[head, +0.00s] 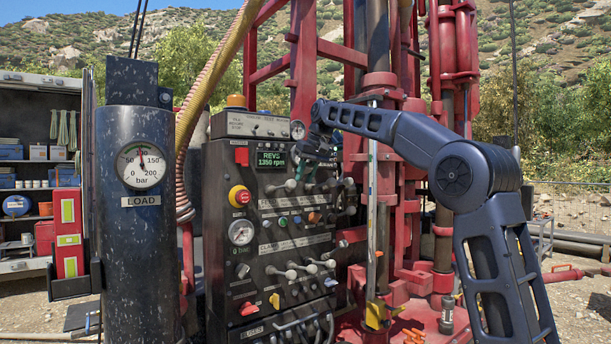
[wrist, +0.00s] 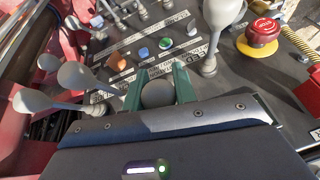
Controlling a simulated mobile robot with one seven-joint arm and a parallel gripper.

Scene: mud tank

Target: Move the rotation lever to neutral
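In the wrist view a grey round lever knob (wrist: 158,93) sits between the two green fingers of my gripper (wrist: 159,88). The knob fills the gap, so my gripper looks shut on it. In the head view my gripper (head: 318,158) is at the upper right of the black control panel (head: 222,165), beside the display (head: 271,159), which reads REVS 1350 rpm. The held lever is mostly hidden there by my gripper.
Other grey levers (wrist: 62,75) stand close on the left in the wrist view, and one tall lever (wrist: 209,65) on the right. A red emergency button (wrist: 262,30) is at the upper right. Red drill rig framing (head: 380,180) rises beside the panel. A load gauge column (head: 135,230) stands left.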

